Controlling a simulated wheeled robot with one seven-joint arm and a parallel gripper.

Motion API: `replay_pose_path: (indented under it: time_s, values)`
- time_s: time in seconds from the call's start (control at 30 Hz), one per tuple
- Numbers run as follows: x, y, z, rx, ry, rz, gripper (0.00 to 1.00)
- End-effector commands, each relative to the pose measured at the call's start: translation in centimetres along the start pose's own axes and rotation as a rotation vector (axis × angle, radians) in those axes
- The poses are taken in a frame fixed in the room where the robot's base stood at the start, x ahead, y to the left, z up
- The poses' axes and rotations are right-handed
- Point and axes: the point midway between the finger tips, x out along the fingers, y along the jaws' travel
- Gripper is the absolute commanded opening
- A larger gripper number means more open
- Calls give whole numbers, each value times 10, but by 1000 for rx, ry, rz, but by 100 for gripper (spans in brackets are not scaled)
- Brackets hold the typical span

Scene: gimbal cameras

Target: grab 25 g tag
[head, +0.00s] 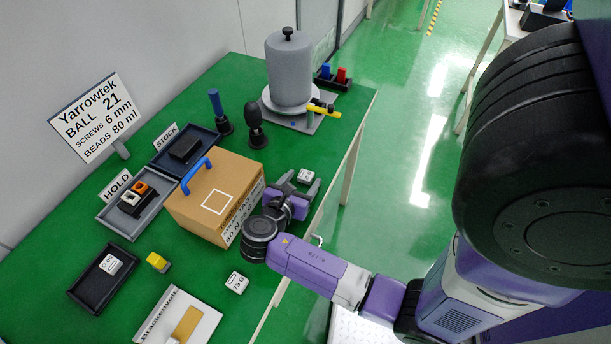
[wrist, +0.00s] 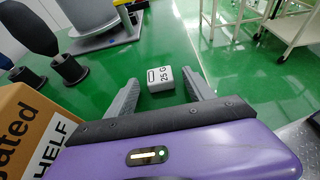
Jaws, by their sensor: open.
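The 25 g tag (wrist: 160,78) is a small white block with dark print, lying flat on the green table. In the wrist view it sits ahead of my gripper (wrist: 158,98), centred between the two grey fingers and near their tips. In the head view the tag (head: 305,176) lies beside the fingertips of my gripper (head: 302,183), near the table's right edge. My gripper is open and empty. I cannot tell how high the fingers are above the table.
A cardboard box (head: 190,212) with a blue handle stands close left of my gripper. A grey cylinder (head: 289,75) stands on a plate behind. Another white tag (head: 237,282), marked 70 G, lies nearer. The table's right edge (head: 350,150) is close.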

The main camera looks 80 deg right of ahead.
Motion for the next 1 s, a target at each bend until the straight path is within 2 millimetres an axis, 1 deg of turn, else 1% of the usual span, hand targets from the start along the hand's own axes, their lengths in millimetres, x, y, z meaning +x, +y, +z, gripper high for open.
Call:
replay_pose_path:
  time_s: [0.17, 0.27, 0.4, 0.5, 0.83, 0.93, 1.0]
  values:
    - [0, 0, 0, 1, 0, 0, 62]
    - [0, 0, 0, 1, 0, 0, 44]
    - [0, 0, 0, 1, 0, 0, 17]
    - [0, 0, 0, 1, 0, 0, 0]
    - [-2, 0, 4, 2, -1, 1, 0]
    - [-4, 1, 10, 4, -1, 2, 0]
    - [-8, 1, 19, 4, -1, 2, 0]
